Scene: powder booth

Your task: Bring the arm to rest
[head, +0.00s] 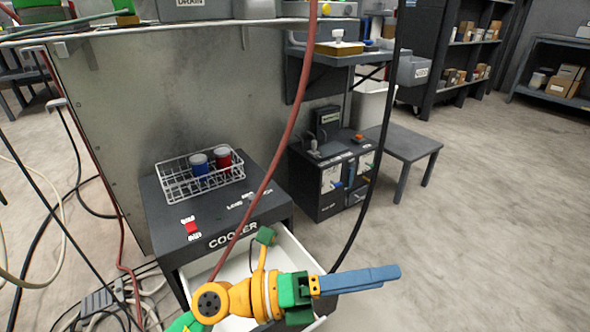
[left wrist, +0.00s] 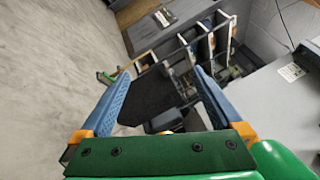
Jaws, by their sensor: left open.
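My left gripper (head: 392,274) reaches in from the bottom of the head view, in front of and above the cooler's open drawer. Its blue fingers point to the right and hold nothing. In the left wrist view the two fingers (left wrist: 163,76) stand well apart with only background between them. My right gripper is in neither view.
The dark cooler (head: 170,212) has its white drawer (head: 294,256) pulled out beneath my arm. A wire basket (head: 178,190) on top holds a blue jar (head: 200,168) and a red jar (head: 223,157). Hoses hang close by. Floor at right (head: 490,220) is clear.

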